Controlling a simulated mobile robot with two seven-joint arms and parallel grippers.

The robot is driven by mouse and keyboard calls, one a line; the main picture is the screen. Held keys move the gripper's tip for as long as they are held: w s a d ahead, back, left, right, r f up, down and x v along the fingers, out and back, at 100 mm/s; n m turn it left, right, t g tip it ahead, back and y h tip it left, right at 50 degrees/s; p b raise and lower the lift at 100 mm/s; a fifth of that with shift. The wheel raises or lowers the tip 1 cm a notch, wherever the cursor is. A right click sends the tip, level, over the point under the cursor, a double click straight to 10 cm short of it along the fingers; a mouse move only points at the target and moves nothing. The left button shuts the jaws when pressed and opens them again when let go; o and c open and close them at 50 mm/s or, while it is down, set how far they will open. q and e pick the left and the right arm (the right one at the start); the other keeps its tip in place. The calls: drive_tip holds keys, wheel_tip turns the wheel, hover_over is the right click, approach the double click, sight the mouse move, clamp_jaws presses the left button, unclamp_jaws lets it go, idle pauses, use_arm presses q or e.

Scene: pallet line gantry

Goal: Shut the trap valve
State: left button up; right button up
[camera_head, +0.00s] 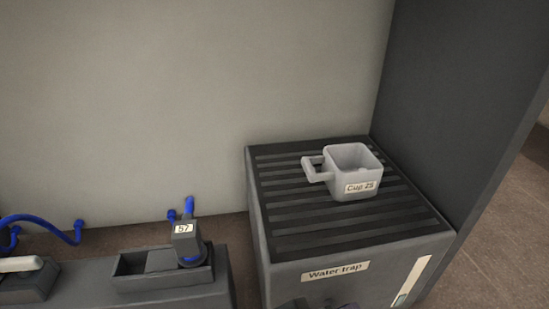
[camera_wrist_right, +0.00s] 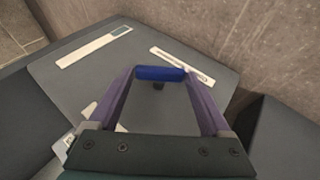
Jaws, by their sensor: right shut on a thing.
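The grey water trap box (camera_head: 390,255) stands at the right of the head view, with a slatted dark top and a "Water trap" label (camera_head: 335,271). The blue valve handle (camera_wrist_right: 159,74) shows in the right wrist view, against the box's grey face. It is a short bar on a dark stem. My right gripper (camera_wrist_right: 159,70) has its two purple fingers at the bar's ends and is shut on it. In the head view only a bit of purple and dark parts shows at the bottom edge, and the handle cannot be made out. My left gripper is not in view.
A white cup labelled "Cup 25" (camera_head: 352,173) stands upright on the slatted top. A grey unit tagged "57" (camera_head: 184,243) with blue fittings stands to the left, beside a blue hose (camera_head: 50,222). A dark panel (camera_head: 455,110) rises at the right.

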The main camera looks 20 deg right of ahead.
drive_tip(key=o, duration=1.2)
drive_tip(key=shift+c, duration=0.2)
drive_tip(key=p+v, duration=0.6)
drive_tip(key=v, duration=0.4)
drive_tip(key=shift+f, duration=0.1)
